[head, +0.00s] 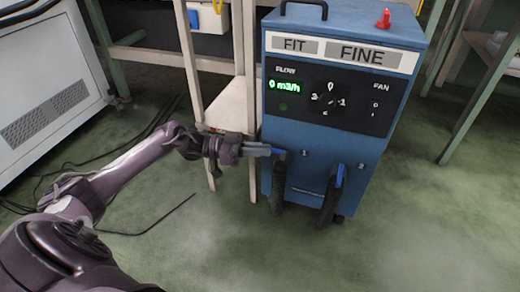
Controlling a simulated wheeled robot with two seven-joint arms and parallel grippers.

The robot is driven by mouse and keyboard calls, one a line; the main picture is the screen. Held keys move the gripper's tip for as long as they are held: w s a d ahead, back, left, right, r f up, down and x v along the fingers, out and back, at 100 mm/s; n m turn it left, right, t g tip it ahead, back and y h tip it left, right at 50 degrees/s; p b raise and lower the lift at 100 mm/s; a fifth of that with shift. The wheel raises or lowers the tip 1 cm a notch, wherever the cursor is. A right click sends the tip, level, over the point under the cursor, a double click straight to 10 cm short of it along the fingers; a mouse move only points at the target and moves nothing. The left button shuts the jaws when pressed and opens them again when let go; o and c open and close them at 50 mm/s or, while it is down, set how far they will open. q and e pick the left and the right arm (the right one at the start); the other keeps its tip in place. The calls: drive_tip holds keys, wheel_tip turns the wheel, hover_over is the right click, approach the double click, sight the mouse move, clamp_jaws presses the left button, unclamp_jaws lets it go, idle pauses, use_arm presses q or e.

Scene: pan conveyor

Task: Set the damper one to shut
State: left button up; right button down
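A blue extraction unit (330,160) stands on the floor right of the middle, with two black hoses low on its front. Damper one, by the label 1, has a small blue lever (279,152) at the top of its hose (278,188). My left gripper (272,151) reaches in from the left with its fingertips at this lever. They partly hide it, and I cannot tell whether they grip it. Damper two, by the label 2, has a blue lever (340,175) standing steeply upright. My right gripper is not in view.
The unit's panel has a green flow display (284,86) reading 0 m3/h. A red knob (383,18) sits on its top. A wooden stand (232,103) is close behind my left gripper. Cables (150,215) lie on the green floor; the front floor is clear.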

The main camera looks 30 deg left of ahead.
use_arm(q)
drive_tip(key=o, duration=0.4)
drive_tip(key=shift+w+d, duration=0.1)
drive_tip(key=p+v, duration=0.1)
drive_tip(key=v, duration=0.7)
drive_tip(key=shift+p, duration=0.4)
drive_tip(key=shift+c, duration=0.3)
